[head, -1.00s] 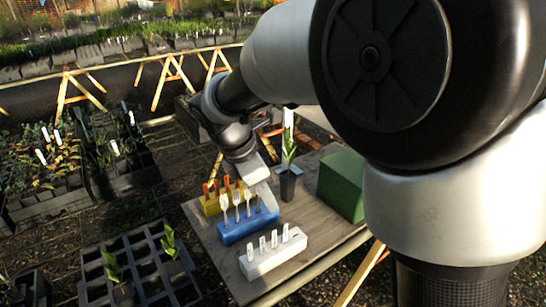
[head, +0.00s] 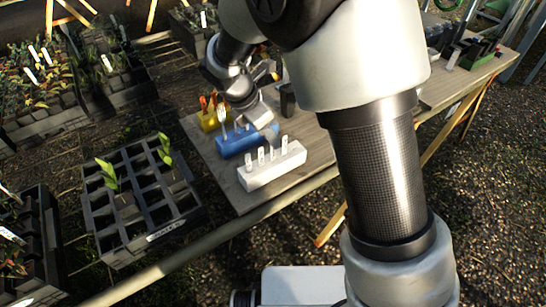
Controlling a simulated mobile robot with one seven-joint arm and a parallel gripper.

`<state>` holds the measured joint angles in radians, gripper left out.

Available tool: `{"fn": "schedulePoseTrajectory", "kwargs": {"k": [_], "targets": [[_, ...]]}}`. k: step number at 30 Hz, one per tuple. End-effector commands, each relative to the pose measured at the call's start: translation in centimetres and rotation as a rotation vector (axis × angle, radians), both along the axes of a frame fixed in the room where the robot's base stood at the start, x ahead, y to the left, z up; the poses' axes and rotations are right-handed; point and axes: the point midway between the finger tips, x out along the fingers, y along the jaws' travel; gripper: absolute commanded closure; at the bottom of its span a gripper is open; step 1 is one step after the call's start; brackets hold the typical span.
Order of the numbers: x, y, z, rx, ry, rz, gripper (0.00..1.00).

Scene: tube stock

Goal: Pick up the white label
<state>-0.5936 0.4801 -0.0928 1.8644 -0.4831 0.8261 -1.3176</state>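A white block (head: 272,173) stands at the table's near edge with several small white labels (head: 271,154) upright in a row. Behind it is a blue block (head: 232,147) with pale, narrow labels (head: 223,124) standing in it. A yellow block (head: 207,122) with orange labels (head: 212,103) is farther back. My gripper (head: 264,121) is low over the right end of the blue block and hides part of it. Its fingers are too small and overlapped to tell whether they are open or hold a label.
A dark pot (head: 287,100) stands on the wooden table (head: 225,188), right of my gripper. A dark crate (head: 145,195) with a few seedlings sits left of the table. Planted trays lie at the far left. Another table (head: 455,82) with small items is at the right.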

Motion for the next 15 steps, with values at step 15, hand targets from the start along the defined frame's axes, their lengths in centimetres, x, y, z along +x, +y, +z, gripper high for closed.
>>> {"fn": "schedulePoseTrajectory", "kwargs": {"k": [15], "targets": [[1.5, -1.1, -4.9, 0.000, 0.000, 0.000, 0.76]]}}
